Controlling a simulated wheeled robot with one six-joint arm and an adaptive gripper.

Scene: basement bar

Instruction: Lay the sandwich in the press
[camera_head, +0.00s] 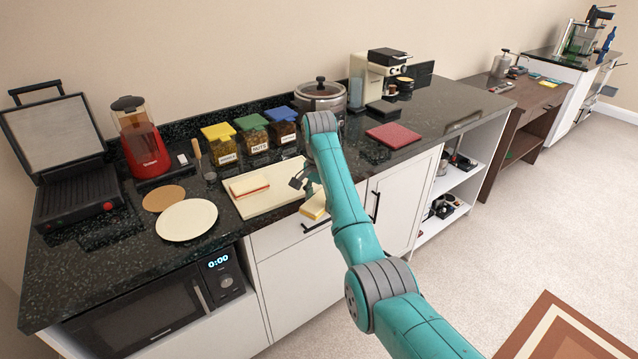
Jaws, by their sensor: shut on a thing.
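The press (78,198) stands at the far left of the counter with its lid raised, its dark ribbed lower plate bare. My gripper (309,190) is at the right end of the pale cutting board (278,200), shut on a pale yellow, sandwich-like block (314,206). The block is tilted near the counter's front edge; my fingers and arm partly hide it. A second sandwich-like piece (250,187), pale on top with an orange-red edge, lies on the left of the board, apart from my gripper. I cannot tell their fillings.
A white plate (187,220) and a round cork mat (164,198) lie between press and board. Behind are a red blender (143,147), several lidded jars (221,146) and a steel cooker (322,95). A red board (393,135) lies right; a microwave (150,312) sits below.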

